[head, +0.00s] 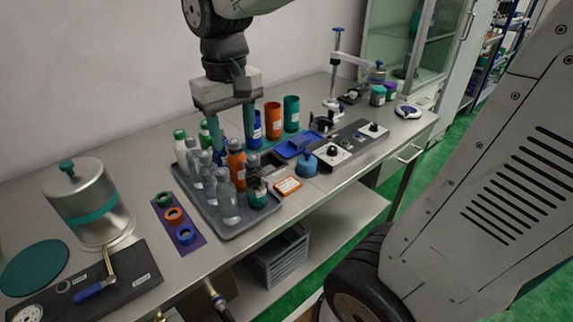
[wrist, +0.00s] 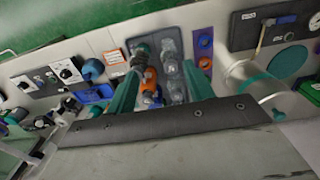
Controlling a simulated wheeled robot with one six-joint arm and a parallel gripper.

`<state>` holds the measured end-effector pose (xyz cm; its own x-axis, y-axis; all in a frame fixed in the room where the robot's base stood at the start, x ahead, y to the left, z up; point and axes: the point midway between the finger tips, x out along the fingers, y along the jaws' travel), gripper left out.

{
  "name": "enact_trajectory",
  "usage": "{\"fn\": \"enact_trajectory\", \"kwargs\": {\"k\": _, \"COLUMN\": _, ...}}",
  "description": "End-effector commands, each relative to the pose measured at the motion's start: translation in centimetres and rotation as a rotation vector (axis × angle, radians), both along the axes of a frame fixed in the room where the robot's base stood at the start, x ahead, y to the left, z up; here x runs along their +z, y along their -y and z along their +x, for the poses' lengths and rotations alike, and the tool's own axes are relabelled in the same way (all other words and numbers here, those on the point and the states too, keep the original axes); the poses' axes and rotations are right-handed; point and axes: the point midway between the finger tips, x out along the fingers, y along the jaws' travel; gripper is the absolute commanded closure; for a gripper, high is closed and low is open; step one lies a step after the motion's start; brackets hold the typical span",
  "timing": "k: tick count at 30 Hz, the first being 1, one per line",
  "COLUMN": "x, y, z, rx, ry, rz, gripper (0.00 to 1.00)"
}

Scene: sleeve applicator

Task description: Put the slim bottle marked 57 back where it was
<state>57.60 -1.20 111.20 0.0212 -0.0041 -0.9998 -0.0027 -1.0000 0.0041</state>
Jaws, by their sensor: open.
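The grey tray (head: 247,226) holds several bottles: clear grey ones (head: 228,203) at the front and middle, green-capped ones (head: 180,148) at the back left, an orange one (head: 236,165) and a dark, teal-based one (head: 258,191) at the right. No number is legible, so I cannot tell which bottle is marked 57. My gripper (head: 235,142) is open above the tray, its teal fingers pointing down over the back of the bottle group, near the orange bottle. The wrist view shows the orange bottle (wrist: 151,80) and grey bottles (wrist: 172,68) between the open fingers (wrist: 161,72). Nothing appears gripped.
Blue, orange and teal cups (head: 291,114) stand behind the tray. A purple strip with coloured rings (head: 173,215) and a steel canister (head: 92,205) are at left. A control box (head: 345,145), blue tray (head: 298,145) and blue-topped pot (head: 306,164) are at right.

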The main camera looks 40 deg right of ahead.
Motion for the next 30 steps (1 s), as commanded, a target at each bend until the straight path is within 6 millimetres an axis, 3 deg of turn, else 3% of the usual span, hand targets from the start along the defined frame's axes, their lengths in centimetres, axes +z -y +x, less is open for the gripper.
{"fn": "enact_trajectory", "kwargs": {"k": 1, "x": 0.6, "y": 0.4, "z": -2.5, "rx": -0.001, "ry": 0.021, "rz": 0.001, "gripper": 0.48}}
{"fn": "enact_trajectory", "kwargs": {"k": 6, "x": 0.4, "y": 1.4, "z": -9.5, "rx": -0.002, "ry": 0.06, "rz": 0.002, "gripper": 0.48}}
{"fn": "enact_trajectory", "kwargs": {"k": 12, "x": -0.8, "y": 1.9, "z": -14.4, "rx": -0.001, "ry": 0.089, "rz": 0.001, "gripper": 0.48}}
{"fn": "enact_trajectory", "kwargs": {"k": 17, "x": -1.3, "y": 2.0, "z": -15.6, "rx": 0.0, "ry": 0.093, "rz": 0.001, "gripper": 0.48}}
{"fn": "enact_trajectory", "kwargs": {"k": 30, "x": -1.3, "y": 1.9, "z": -15.6, "rx": 0.001, "ry": 0.093, "rz": 0.001, "gripper": 0.48}}
